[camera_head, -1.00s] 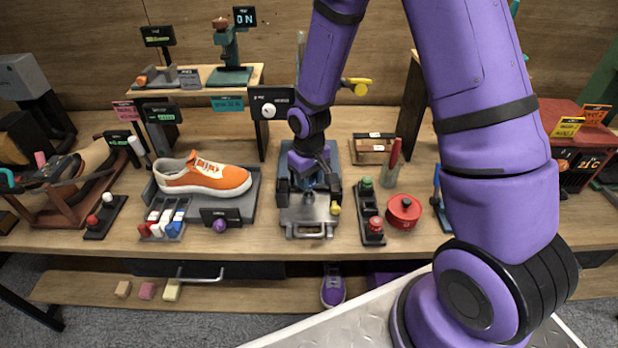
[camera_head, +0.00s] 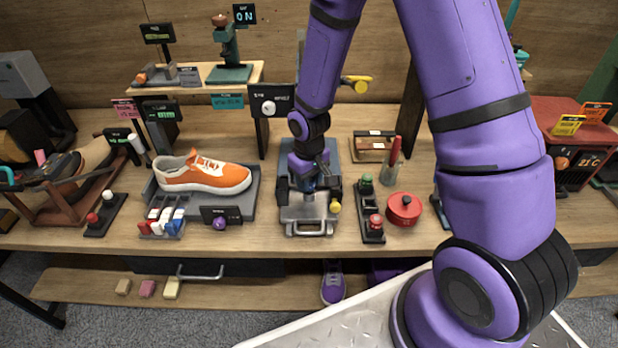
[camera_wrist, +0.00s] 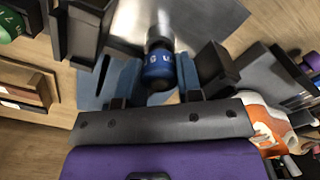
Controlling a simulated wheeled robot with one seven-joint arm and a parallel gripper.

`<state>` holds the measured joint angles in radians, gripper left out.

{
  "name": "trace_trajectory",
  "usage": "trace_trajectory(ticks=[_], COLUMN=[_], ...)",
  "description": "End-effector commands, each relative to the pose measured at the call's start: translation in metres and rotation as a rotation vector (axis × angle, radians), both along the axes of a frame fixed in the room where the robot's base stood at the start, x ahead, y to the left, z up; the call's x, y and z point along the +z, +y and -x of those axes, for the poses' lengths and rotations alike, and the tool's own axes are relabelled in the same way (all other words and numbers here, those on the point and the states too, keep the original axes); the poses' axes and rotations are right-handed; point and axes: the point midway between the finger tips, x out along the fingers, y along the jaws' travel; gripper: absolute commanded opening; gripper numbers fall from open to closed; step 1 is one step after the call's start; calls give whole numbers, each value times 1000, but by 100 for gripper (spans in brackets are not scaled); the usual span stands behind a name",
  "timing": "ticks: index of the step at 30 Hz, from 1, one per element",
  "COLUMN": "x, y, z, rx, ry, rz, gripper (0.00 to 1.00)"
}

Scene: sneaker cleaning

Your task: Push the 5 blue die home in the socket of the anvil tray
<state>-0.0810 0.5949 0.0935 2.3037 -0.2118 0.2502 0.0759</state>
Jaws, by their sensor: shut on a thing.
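The blue die (camera_wrist: 158,66) is a short cylinder with a blue band and a darker part beyond it, seen in the wrist view. My gripper (camera_wrist: 156,78) is shut on it, with one finger on each side. In the head view my gripper (camera_head: 309,186) points down over the middle of the anvil tray, and a bit of blue shows at its tips. The anvil tray (camera_head: 308,213) is a grey metal plate with a front handle. Its surface also shows behind the die in the wrist view (camera_wrist: 207,18). The socket is hidden, so I cannot tell how deep the die sits.
Dark blocks flank my gripper on the tray. A button box (camera_head: 370,213) and a red round pot (camera_head: 404,209) stand to the right. An orange sneaker (camera_head: 203,174) on a grey stand and a rack of small bottles (camera_head: 162,222) are to the left.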

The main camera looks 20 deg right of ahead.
Motion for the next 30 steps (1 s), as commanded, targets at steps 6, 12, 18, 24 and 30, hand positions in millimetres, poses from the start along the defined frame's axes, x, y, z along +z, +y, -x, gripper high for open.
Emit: trace_trajectory(ticks=[6, 12, 18, 24, 30], x=[-5, -9, -13, -18, -18], y=[0, 0, 0, 0, 0], z=[0, 0, 0, 0, 0], rx=[0, 0, 0, 0, 0], ry=[0, 1, 1, 0, 0], rz=[0, 0, 0, 0, 0], gripper=[5, 5, 5, 5, 63])
